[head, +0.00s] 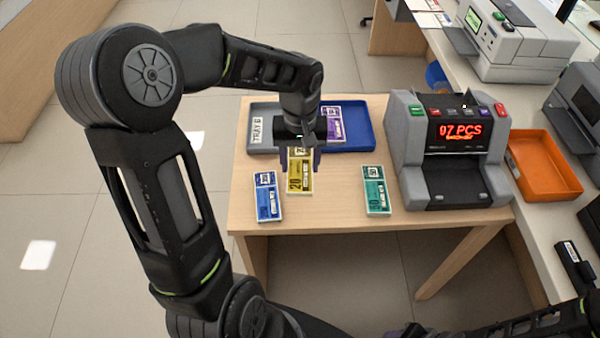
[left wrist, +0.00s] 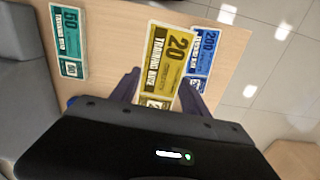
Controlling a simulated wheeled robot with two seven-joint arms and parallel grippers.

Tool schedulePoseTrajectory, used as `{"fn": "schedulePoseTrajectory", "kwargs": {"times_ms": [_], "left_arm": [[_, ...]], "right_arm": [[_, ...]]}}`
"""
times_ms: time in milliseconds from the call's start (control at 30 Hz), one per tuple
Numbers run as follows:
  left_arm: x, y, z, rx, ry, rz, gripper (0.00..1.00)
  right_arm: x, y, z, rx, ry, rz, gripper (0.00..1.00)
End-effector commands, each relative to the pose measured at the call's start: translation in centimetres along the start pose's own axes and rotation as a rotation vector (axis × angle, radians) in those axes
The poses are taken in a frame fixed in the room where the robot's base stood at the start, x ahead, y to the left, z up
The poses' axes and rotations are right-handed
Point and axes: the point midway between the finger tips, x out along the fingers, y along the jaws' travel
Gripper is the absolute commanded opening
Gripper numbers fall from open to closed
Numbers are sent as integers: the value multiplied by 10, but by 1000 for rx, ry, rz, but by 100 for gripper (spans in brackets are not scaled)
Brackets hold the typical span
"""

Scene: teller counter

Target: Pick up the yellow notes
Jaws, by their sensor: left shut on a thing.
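The yellow notes (head: 299,182), marked 20, are between the fingers of my left gripper (head: 299,155) near the table's middle. The gripper is shut on them. In the left wrist view the yellow notes (left wrist: 165,62) show between the two purple fingers of the left gripper (left wrist: 165,92), with the lower part partly hidden. I cannot tell whether the notes touch the table. My right gripper is not in view; a dark arm part of mine shows at the bottom right.
Blue notes (head: 267,197) lie left of the yellow ones, green notes (head: 376,190) right. Behind is a blue and grey tray (head: 355,128) with purple notes (head: 333,123). A counting machine (head: 448,150) reading "07 PCS" stands at right, and an orange tray (head: 545,165) beyond it.

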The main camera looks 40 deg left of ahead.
Motion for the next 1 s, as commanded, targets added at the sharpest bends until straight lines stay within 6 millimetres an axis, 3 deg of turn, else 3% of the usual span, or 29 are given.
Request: {"fn": "schedulePoseTrajectory", "kwargs": {"times_ms": [1000], "left_arm": [[-7,2,-3,29,1,-2,14]], "right_arm": [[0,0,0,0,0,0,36]]}}
